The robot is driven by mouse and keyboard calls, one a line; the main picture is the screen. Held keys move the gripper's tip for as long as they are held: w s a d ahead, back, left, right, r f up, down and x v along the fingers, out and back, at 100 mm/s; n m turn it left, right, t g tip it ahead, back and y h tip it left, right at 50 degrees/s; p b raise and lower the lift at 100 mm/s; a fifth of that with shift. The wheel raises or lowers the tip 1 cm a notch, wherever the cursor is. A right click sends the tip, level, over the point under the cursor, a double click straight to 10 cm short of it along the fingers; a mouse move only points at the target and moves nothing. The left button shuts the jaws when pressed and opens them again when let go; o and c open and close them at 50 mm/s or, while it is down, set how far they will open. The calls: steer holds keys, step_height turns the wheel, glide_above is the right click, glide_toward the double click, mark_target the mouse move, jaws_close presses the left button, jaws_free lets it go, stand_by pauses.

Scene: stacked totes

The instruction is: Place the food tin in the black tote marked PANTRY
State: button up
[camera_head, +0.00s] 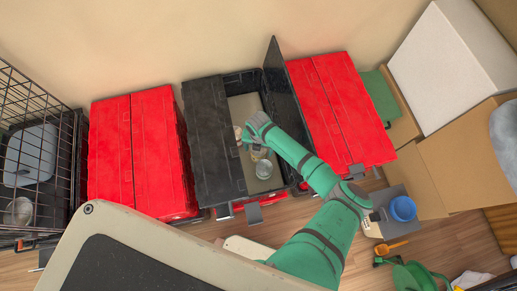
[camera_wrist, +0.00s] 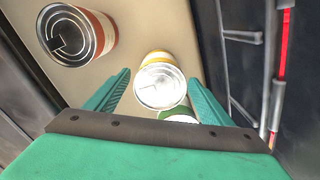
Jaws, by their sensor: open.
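The black tote (camera_head: 217,178) stands between red totes, its left lid half shut and its right lid half (camera_head: 286,95) raised. No PANTRY marking is readable. My gripper (camera_wrist: 157,92) is inside the tote opening, jaws open and pointing down. A tin with a yellow band (camera_wrist: 160,82) and a silver top lies between and just ahead of the fingertips; I cannot tell whether they touch it. A second tin with a green label (camera_wrist: 178,117) is partly hidden behind it. A tin with a red-orange band (camera_wrist: 77,36) stands to the left. A silver tin top (camera_head: 264,169) shows in the head view.
Closed red totes stand left (camera_head: 130,150) and right (camera_head: 340,110) of the black one. The raised lid half is close to my arm. A wire cage (camera_head: 35,150) is at far left. Cardboard boxes (camera_head: 440,150) and a blue-topped item (camera_head: 402,208) are at right.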

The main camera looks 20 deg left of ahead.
step_height(320, 180, up, 9)
steer(key=shift+r, duration=0.1)
stand_by(0.7)
